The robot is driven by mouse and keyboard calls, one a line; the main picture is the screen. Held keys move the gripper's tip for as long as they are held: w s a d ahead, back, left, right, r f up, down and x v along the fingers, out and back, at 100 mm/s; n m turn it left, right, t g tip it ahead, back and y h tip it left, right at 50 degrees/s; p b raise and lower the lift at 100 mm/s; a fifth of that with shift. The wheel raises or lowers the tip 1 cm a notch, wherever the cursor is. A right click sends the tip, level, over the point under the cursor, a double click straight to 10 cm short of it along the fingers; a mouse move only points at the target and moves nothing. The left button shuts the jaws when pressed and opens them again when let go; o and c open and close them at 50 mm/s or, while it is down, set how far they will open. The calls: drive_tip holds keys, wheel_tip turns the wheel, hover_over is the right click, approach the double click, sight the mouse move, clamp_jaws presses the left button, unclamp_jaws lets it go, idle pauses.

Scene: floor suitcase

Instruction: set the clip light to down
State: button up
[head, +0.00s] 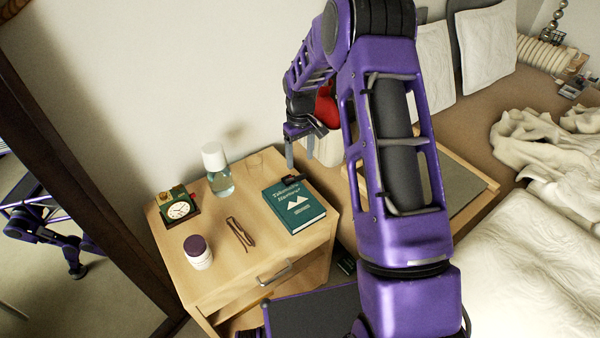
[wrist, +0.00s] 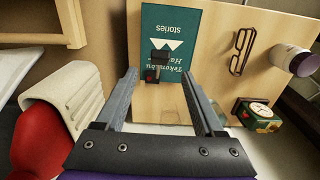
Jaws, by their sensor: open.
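The clip light (head: 293,179) is a small black piece at the top edge of the green book (head: 295,208) on the nightstand. In the wrist view the clip light (wrist: 159,60) shows a dark stem and head with a small red spot, against the book (wrist: 170,30). My gripper (head: 300,152) is open and empty, above the back edge of the nightstand near the clip light. In the wrist view the clip light appears between the fingertips of my gripper (wrist: 160,74), beyond them. The light's exact tilt is hard to tell.
The nightstand (head: 215,250) also holds a clock (head: 179,209), a clear bottle (head: 219,178), a purple-lidded jar (head: 199,254), folded glasses (head: 240,233) and a faint clear glass (head: 255,164). A red object (wrist: 38,145) with a ribbed white piece (wrist: 65,100) is close beside my gripper.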

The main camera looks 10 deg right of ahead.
wheel_tip(320, 180, down, 6)
drive_tip(key=shift+f, duration=0.2)
drive_tip(key=shift+c, duration=0.2)
clamp_jaws()
idle(1.3)
